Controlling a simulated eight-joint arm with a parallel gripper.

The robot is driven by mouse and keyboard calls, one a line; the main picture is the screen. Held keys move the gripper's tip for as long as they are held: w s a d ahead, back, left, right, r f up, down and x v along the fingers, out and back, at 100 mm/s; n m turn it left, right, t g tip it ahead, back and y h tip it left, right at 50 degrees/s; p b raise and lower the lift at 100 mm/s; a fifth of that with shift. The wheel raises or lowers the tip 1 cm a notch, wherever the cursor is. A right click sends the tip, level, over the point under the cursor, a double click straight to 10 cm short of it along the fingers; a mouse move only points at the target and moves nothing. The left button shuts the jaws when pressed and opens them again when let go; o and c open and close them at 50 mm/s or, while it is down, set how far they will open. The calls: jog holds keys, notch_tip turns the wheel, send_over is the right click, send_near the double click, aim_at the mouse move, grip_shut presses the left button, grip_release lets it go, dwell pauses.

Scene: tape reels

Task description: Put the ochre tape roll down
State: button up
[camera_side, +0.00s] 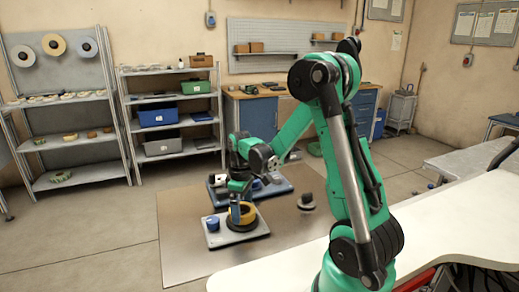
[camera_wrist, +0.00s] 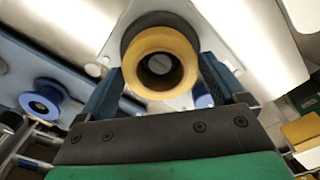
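The ochre tape roll (camera_side: 246,211) is at the grey plate (camera_side: 222,239) on the floor mat, directly over a wider dark disc (camera_side: 243,226). Whether the roll rests on the disc or hangs just above it, I cannot tell. In the wrist view the ochre roll (camera_wrist: 160,85) sits between my two blue fingers, hole facing the camera, with the dark disc (camera_wrist: 160,19) behind it. My gripper (camera_side: 239,208) points down at the roll. Its fingers (camera_wrist: 160,66) appear to meet the roll's left and right sides.
A blue roll (camera_side: 212,223) stands on the same plate, close to the left of my gripper. Behind is a blue tray (camera_side: 276,185) with a white roll (camera_side: 217,180). A dark-and-grey roll (camera_side: 306,201) lies on the mat (camera_side: 180,255) at right. The mat's front left is clear.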

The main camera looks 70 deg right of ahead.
notch_tip(320, 180, up, 13)
jog(key=a+f+t, duration=0.1)
jog(key=a+t, duration=0.1)
jog(key=a, duration=0.4)
jog(key=a+t, duration=0.2)
jog(key=a, duration=0.4)
jog(key=a+f+m+t, duration=0.1)
jog(key=a+t, duration=0.2)
jog(key=a, duration=0.3)
jog(key=shift+s+a+f, duration=0.1)
jog(key=shift+s+f, duration=0.05)
jog(key=shift+f, duration=0.15)
dwell(0.4)
